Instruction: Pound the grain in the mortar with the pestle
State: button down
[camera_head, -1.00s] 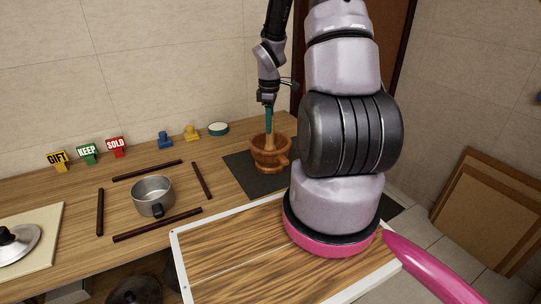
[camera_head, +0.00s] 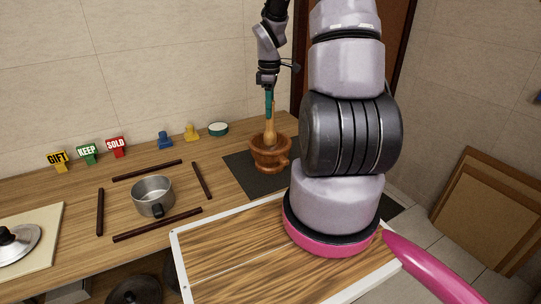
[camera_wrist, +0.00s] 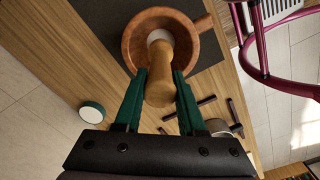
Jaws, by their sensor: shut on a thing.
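The brown wooden mortar (camera_head: 268,155) stands upright on a dark mat (camera_head: 246,180) near the back wall. It also shows in the wrist view (camera_wrist: 205,45), with a pale patch, seemingly the grain (camera_wrist: 160,36), inside it. My gripper (camera_head: 268,98) has green fingers and is above the mortar. It is shut on the light wooden pestle (camera_head: 269,130), which is held nearly upright. In the wrist view the pestle (camera_wrist: 160,75) is between the two fingertips (camera_wrist: 159,92), its lower end over or in the bowl. Whether it touches the grain is hidden.
A steel pot (camera_head: 153,194) stands on the counter among several dark red bars (camera_head: 157,225). GIFT, KEEP and SOLD signs (camera_head: 87,153), blue and yellow pieces (camera_head: 165,140) and a green-rimmed round tin (camera_head: 218,129) line the back. A lid (camera_head: 18,243) lies at left.

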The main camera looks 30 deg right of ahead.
notch_tip(320, 180, up, 6)
jog(key=shift+f, duration=0.15)
dwell(0.6)
